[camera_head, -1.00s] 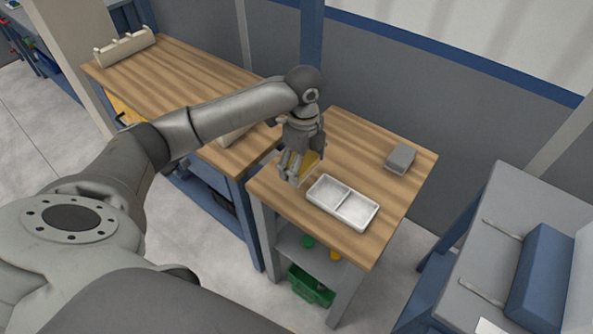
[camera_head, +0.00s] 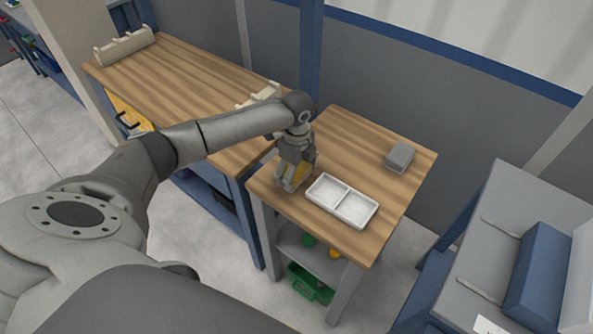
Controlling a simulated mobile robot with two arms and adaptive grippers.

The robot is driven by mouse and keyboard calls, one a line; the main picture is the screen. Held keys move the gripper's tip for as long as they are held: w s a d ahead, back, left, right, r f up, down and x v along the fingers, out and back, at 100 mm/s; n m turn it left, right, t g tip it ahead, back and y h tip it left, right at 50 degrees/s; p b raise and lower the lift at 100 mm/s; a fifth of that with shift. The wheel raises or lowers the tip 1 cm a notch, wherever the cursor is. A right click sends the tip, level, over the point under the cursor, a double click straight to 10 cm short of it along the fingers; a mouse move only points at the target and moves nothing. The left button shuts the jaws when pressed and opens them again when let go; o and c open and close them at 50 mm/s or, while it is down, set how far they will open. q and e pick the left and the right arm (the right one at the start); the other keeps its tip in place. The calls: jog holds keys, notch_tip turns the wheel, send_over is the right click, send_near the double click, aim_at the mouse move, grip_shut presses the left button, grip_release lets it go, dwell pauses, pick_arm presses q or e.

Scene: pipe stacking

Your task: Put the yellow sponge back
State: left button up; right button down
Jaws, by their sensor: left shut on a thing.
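The yellow sponge (camera_head: 299,174) is in my left gripper (camera_head: 290,180), low over the left part of the small wooden table (camera_head: 340,128). The gripper points down and is shut on the sponge, covering much of it. Whether the sponge touches the table top I cannot tell. A white tray with two compartments (camera_head: 342,201) lies just to the right of the gripper, and both compartments look empty. My right gripper is not in view.
A grey block (camera_head: 400,157) sits at the table's right back. A longer wooden bench (camera_head: 190,85) with cream racks (camera_head: 125,46) stands to the left. A green bin (camera_head: 310,284) is on the shelf below. Table space behind the tray is clear.

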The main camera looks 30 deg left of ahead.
pick_arm(q)
jog(key=o, duration=0.8)
jog(key=shift+f, duration=0.1)
notch_tip(320, 180, up, 12)
jog(key=shift+r+b, duration=0.2)
jog(key=shift+b, duration=0.2)
